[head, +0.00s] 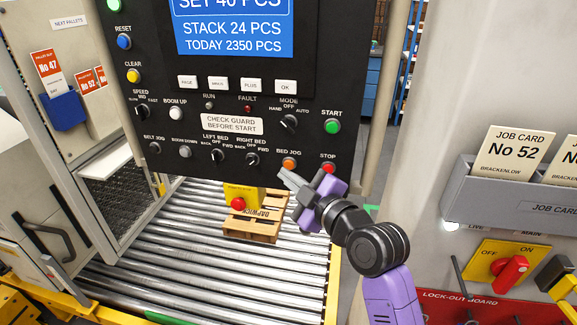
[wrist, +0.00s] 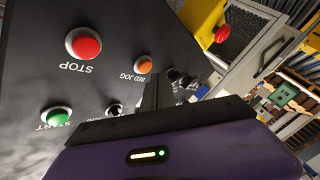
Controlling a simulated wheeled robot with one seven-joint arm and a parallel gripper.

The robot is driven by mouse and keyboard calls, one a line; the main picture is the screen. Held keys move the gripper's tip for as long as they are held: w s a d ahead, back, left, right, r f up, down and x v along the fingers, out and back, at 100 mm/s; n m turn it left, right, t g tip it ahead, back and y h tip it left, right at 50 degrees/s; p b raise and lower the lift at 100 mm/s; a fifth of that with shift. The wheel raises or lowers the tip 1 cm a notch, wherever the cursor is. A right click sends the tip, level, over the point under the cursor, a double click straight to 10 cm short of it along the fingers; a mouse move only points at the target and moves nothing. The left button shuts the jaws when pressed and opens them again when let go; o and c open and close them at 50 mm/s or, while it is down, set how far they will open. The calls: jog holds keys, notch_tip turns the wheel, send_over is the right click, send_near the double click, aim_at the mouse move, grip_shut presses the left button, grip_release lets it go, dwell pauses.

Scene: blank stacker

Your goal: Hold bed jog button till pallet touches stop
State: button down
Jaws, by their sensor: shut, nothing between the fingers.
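The orange BED JOG button (head: 289,164) is on the lower part of the black control panel (head: 345,75), left of the red STOP button (head: 328,168). My gripper (head: 284,175) is shut and empty, its tips just below the orange button. In the wrist view the fingers (wrist: 156,92) point close beside the orange button (wrist: 144,65); I cannot tell whether they touch it. A wooden pallet (head: 265,232) lies on the roller bed (head: 200,265) below the panel. A yellow box with a red knob (head: 238,203) partly hides it. I cannot make out the pallet stop.
The green START button (head: 333,127) and MODE switch (head: 290,122) are near my gripper. A grey job card rack (head: 480,205) and a yellow switch plate with a red handle (head: 490,262) are at the right. A guard door (head: 110,150) stands left.

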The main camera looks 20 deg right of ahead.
jog(key=shift+w+d, duration=0.1)
jog(key=shift+w, duration=0.05)
jog(key=shift+w+d, duration=0.15)
jog(key=shift+w, duration=0.05)
jog(key=shift+w+d+b, duration=0.3)
jog(key=shift+w+b, duration=0.05)
jog(key=shift+b, duration=0.15)
dwell(1.9)
jog(key=shift+s, duration=0.1)
dwell(3.2)
jog(key=shift+s+a, duration=0.5)
jog(key=shift+s, duration=0.1)
jog(key=shift+s+a+p, duration=0.3)
jog(key=shift+s+a, duration=0.45)
jog(key=shift+s, duration=0.3)
jog(key=shift+s+a+p, duration=0.3)
jog(key=shift+s+a, duration=0.45)
jog(key=shift+s, duration=0.25)
